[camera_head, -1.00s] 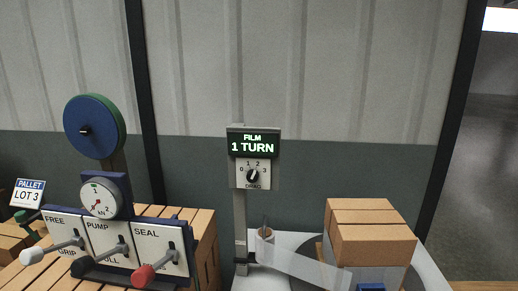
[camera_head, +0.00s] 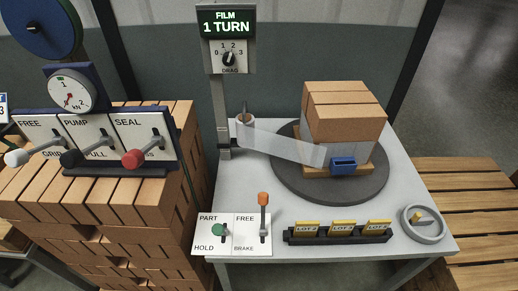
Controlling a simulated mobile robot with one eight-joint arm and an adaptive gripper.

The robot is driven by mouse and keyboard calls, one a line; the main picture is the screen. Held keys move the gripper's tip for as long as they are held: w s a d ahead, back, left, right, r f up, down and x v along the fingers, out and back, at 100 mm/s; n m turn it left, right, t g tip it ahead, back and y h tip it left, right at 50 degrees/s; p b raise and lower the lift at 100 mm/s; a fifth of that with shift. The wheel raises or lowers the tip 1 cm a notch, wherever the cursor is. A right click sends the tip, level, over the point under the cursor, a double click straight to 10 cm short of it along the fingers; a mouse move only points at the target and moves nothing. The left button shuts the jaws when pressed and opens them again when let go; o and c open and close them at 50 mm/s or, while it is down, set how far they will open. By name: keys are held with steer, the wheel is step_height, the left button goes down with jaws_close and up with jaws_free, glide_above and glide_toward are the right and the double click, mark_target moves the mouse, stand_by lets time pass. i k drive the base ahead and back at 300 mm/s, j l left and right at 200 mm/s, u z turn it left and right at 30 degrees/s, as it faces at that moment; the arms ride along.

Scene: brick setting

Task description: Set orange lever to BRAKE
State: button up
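The orange lever (camera_head: 263,200) stands on a small white panel (camera_head: 252,245) at the front left of the light grey table. The panel is marked FREE above and BRAKE below. The orange knob points up, at the FREE end, away from the BRAKE label. Just left of it, a green-knobbed lever (camera_head: 218,230) sits on a panel marked PART and HOLD. My gripper is not in view.
A brick stack (camera_head: 345,125) sits on a dark round turntable (camera_head: 285,185), with film running to a roll on a post. The FREE, PUMP and SEAL lever box (camera_head: 95,140) stands at left.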

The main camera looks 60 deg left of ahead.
mark_target(263, 196)
steer(key=u, duration=2.3)
steer(key=i+j+u, duration=0.3)
steer(key=i, duration=0.2)
